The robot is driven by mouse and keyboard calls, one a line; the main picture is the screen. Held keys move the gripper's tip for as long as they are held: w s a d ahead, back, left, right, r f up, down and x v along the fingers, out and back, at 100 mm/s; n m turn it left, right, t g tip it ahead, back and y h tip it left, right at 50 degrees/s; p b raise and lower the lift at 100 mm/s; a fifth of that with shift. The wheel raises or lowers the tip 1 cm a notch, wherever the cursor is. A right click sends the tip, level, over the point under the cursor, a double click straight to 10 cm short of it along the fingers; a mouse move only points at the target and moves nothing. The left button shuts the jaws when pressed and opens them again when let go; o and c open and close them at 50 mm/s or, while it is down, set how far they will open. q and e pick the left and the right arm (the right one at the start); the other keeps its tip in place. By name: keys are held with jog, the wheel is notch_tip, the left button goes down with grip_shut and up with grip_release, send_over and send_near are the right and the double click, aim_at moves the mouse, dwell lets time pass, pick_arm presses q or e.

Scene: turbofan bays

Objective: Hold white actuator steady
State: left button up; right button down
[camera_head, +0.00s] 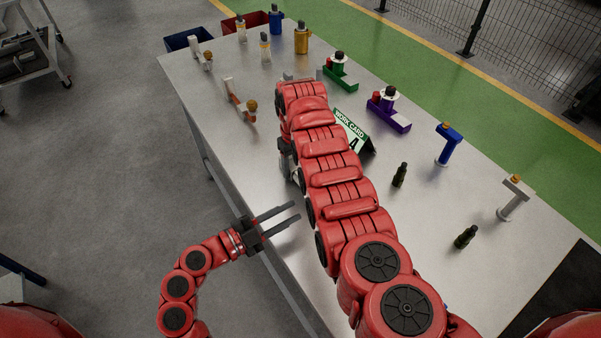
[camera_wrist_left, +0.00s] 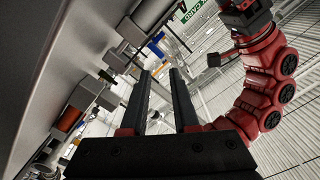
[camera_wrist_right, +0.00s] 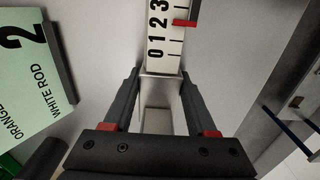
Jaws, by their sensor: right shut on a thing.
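In the right wrist view, a white block (camera_wrist_right: 157,118), which looks like the white actuator, sits between the two fingers of my right gripper (camera_wrist_right: 160,92). The gripper is shut on it. Just beyond the fingertips is a white scale (camera_wrist_right: 162,40) marked 0 to 3, with a red pointer (camera_wrist_right: 186,22) at its right edge. In the head view my right arm hides most of the actuator and this gripper. My left gripper (camera_head: 291,214) is open and empty at the table's near edge, below the right one. Its parted fingers also show in the left wrist view (camera_wrist_left: 160,75).
A green work card (camera_head: 350,130) stands beside my right arm. Purple (camera_head: 390,115) and green (camera_head: 341,78) fixtures, a blue-topped post (camera_head: 447,145), a white post (camera_head: 514,200) and dark bottles (camera_head: 400,175) stand on the table (camera_head: 430,225). Blue and red bins sit at the far end.

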pick_arm(q)
jog(key=a+r+m, duration=0.1)
jog(key=m, duration=0.1)
jog(key=s+a+r+m+g+y, duration=0.1)
jog(key=m, duration=0.2)
jog(key=s+a+r+m+y, duration=0.1)
jog(key=a+m, duration=0.1)
jog(key=m, duration=0.1)
jog(key=shift+s+r+g, duration=0.1)
jog(key=shift+r+g, duration=0.1)
jog(key=shift+g, duration=0.1)
grip_shut()
jog(key=shift+s+m+y, duration=0.4)
jog(key=shift+s+m, duration=0.05)
jog(key=shift+m, duration=0.55)
jog(key=shift+g, duration=0.3)
jog(key=x, duration=0.8)
jog(key=r+x, duration=0.1)
jog(key=x, duration=0.3)
jog(key=shift+w+d, duration=0.35)
jog(key=shift+d, duration=0.1)
jog(key=shift+w+d, duration=0.35)
jog(key=shift+d, duration=0.05)
